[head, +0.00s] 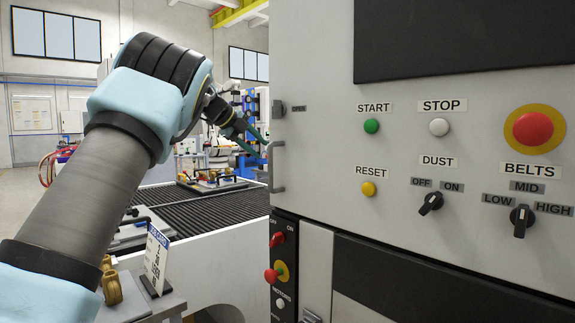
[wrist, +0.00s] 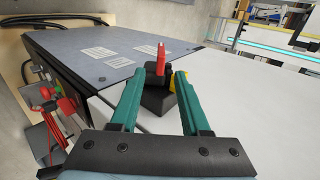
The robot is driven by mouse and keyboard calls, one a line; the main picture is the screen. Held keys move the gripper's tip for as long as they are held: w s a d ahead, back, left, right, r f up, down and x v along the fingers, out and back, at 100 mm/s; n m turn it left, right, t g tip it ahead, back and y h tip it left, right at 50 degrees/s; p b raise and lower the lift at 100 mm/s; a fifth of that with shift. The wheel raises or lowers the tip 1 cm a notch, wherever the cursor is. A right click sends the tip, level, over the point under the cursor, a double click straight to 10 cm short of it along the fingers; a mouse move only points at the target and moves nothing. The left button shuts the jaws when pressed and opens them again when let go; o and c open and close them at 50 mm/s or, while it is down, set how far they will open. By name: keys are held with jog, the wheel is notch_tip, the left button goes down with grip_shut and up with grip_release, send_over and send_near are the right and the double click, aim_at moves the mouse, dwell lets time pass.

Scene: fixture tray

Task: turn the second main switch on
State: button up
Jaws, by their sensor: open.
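In the wrist view a red switch handle (wrist: 161,58) stands on a dark base with a yellow part beside it, on a pale panel. My gripper (wrist: 160,76) is open, its two teal fingers on either side of this switch; contact cannot be told. In the head view my gripper (head: 252,140) reaches past the cabinet's left edge, and the red-handled switch between its fingers is not clearly visible there. Another red rotary switch (head: 277,240) with OFF and ON marks sits on the dark lower-left column, handle tilted, above a red knob on yellow (head: 279,271).
The cabinet front has a DUST knob (head: 430,203), a BELTS knob (head: 521,219), a red stop button (head: 533,130) and a metal handle (head: 275,166). A roller conveyor (head: 205,208) lies behind my arm. Red and black parts (wrist: 55,105) crowd the wrist view's left.

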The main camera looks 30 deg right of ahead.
jog(key=p+x, duration=0.2)
jog(key=x, duration=0.7)
jog(key=shift+w+d+f+p, duration=0.15)
jog(key=shift+d+p, duration=0.1)
jog(key=shift+p, duration=0.15)
grip_shut()
